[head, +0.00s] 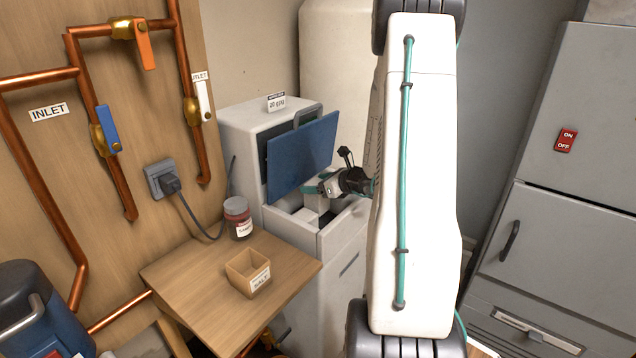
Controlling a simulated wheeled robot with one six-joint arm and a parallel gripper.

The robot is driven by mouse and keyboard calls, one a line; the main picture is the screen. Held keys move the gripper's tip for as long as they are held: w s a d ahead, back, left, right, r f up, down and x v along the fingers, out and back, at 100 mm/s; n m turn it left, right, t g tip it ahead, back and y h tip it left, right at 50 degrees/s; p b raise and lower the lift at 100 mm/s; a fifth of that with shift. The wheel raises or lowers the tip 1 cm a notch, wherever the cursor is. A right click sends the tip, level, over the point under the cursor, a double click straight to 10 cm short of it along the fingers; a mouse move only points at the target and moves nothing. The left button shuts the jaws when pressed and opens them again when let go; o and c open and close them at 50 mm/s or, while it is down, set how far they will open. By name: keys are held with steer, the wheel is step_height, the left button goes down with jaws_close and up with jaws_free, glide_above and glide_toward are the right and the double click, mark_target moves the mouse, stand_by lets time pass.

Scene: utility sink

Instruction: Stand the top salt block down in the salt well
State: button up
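The grey-white softener cabinet has its blue lid (303,158) tilted open, and the salt well (275,222) lies open below it. My gripper (318,190), with teal fingers, reaches in from the right over the well opening. A white salt block (317,203) shows just under the fingers, seemingly held between them. Another pale surface (302,216) shows lower in the well; I cannot tell whether it is a second block. The block's lower end and the well floor are hidden by the well's front wall.
Copper pipes (60,215) and a plugged socket (163,180) are on the left wall. A grey cabinet (560,170) stands right.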

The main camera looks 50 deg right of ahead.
steer(key=shift+r, duration=0.1)
steer(key=shift+r, duration=0.35)
steer(key=a+v, duration=0.1)
steer(key=v, duration=1.1)
steer(key=w+a+r+n+g+y, duration=0.1)
steer(key=a+r+n+g+y, duration=0.3)
steer(key=a+n, duration=0.75)
steer(key=a+r+n+g+y, duration=0.35)
steer(key=a+r+n, duration=0.2)
steer(key=a, duration=1.05)
steer(key=s+a+r+n+g+h, duration=0.1)
steer(key=s+a+n+h, duration=0.3)
steer(key=s+n, duration=0.4)
steer(key=s+a+r+n+g+h, duration=0.2)
steer(key=s+a+n+g+h, duration=0.1)
steer(key=s+n, duration=0.5)
steer(key=shift+a+n+h, duration=0.55)
steer(key=shift+n+h, duration=0.2)
steer(key=shift+n, duration=0.35)
